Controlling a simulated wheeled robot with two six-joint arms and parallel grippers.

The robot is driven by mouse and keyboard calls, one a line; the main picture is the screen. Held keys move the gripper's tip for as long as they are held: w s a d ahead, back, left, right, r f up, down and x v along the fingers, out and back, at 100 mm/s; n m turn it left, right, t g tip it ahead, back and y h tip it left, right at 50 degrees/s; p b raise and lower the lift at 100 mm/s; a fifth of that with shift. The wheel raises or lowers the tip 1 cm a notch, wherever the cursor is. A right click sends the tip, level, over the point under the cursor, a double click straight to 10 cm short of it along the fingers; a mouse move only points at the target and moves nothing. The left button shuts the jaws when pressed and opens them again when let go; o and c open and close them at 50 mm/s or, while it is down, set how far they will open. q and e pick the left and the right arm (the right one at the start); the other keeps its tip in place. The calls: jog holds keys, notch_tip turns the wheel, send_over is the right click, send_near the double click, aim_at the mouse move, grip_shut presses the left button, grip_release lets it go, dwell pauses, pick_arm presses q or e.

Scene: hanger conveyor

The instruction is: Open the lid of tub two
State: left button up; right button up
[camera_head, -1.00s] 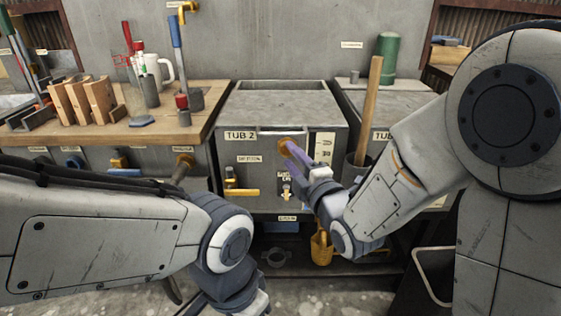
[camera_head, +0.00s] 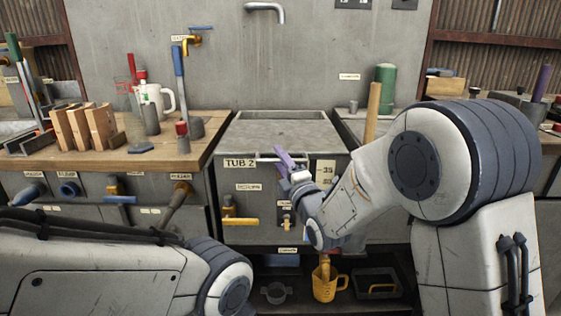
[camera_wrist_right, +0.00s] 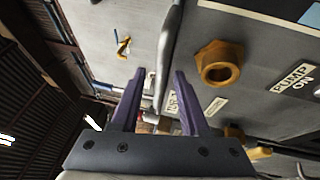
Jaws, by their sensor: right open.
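Tub two is the grey box labelled TUB 2 (camera_head: 232,198) in the middle of the head view. Its flat grey lid (camera_head: 275,132) lies shut on top. A thin metal bar handle (camera_head: 265,159) runs along the lid's front edge. My right gripper (camera_head: 281,152) is open at the right part of this handle. In the right wrist view, the bar (camera_wrist_right: 163,72) shows between the purple fingers of the right gripper (camera_wrist_right: 158,74); I cannot tell how deep it sits. My left arm shows at the lower left, but its gripper is out of frame.
A brass nut (camera_wrist_right: 218,62) protrudes beside the bar. A yellow valve handle (camera_head: 240,221) is on the tub's front. A wooden bench (camera_head: 180,152) with blocks and tools stands left. A wooden handle (camera_head: 372,110) rises at right. A yellow jug (camera_head: 324,290) stands below.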

jog(key=shift+w, duration=0.1)
grip_shut()
dwell(1.4)
